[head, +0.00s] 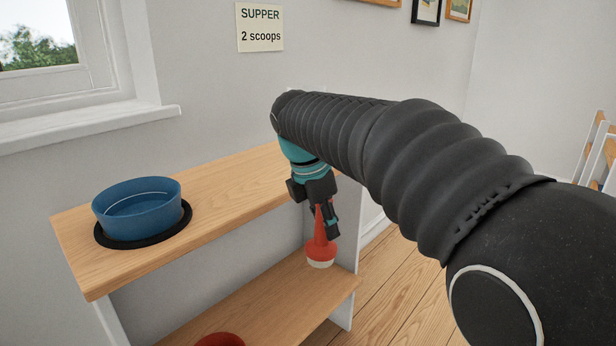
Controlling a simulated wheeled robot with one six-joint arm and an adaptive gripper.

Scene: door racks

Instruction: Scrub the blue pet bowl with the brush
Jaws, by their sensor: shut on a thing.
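The blue pet bowl (137,209) stands upright on a round black mat (118,245) at the left of the wooden top shelf. Its inside shows a pale line and looks empty from here. My gripper (329,222) points down at the right end of the shelf unit, well to the right of the bowl. It is shut on the red handle of the brush (320,250). The brush hangs with its pale bristles downward, in front of the lower shelf. Whether the bristles touch the lower shelf I cannot tell.
The top shelf (225,190) is clear between the bowl and my arm. A red rounded thing (222,340) is partly cut off on the lower shelf (285,300). A window sill (90,125) juts out behind. A note (260,27) hangs on the wall. Chairs (597,150) stand far right.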

